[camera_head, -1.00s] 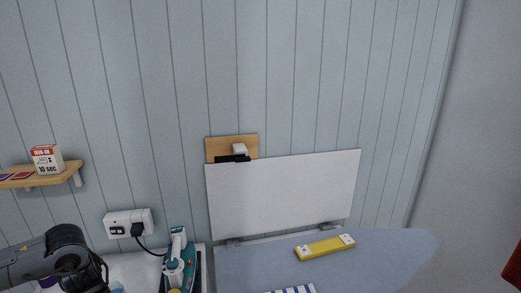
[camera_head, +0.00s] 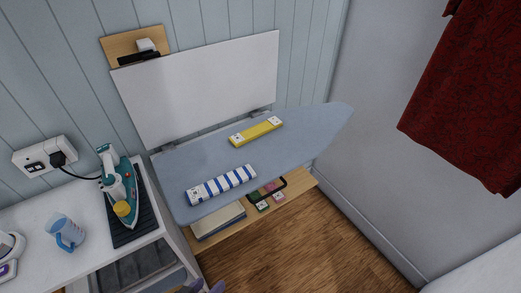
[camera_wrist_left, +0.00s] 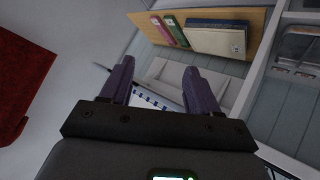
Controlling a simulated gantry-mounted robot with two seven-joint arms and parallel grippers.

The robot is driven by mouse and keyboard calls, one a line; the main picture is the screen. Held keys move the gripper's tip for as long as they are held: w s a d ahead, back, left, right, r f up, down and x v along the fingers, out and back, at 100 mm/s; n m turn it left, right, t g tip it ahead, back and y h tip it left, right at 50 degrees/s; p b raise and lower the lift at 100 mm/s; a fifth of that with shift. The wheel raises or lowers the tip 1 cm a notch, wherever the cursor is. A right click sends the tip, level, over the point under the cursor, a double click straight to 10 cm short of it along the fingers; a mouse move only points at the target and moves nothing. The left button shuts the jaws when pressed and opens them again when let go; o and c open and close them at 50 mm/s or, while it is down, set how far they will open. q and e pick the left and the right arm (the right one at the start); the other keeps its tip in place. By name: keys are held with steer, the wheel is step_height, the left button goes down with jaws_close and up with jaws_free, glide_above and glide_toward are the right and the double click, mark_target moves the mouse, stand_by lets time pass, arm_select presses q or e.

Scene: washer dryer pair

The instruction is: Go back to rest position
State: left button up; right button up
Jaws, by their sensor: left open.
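My left gripper (camera_head: 205,287) shows only as purple fingertips at the bottom edge of the head view, in front of the washer-side counter and the floor. In the left wrist view its two purple fingers (camera_wrist_left: 153,78) stand apart with nothing held between them. Most of my left arm is out of the head view. My right gripper is not in view.
A teal iron (camera_head: 121,190) and blue cup (camera_head: 64,232) stand on the white counter (camera_head: 25,222). A red cloth (camera_head: 470,95) hangs right. Wooden floor (camera_head: 310,240) looks clear.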

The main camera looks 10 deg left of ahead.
arm_select(q)
steer(key=s+a+f+m+g+y, duration=0.2)
steer(key=s+a+g+y, duration=0.2)
steer(key=s+a+g, duration=0.3)
steer(key=w+r+p+v, duration=0.1)
steer(key=w+p+v, duration=0.2)
steer(key=p+v, duration=1.4)
steer(key=w+p+v, duration=0.4)
steer(key=p+v, duration=1.4)
steer(key=p, duration=0.1)
steer(key=shift+w+d+r+m+t, duration=0.2)
steer(key=shift+d+r+m+t, duration=0.2)
steer(key=shift+r, duration=0.1)
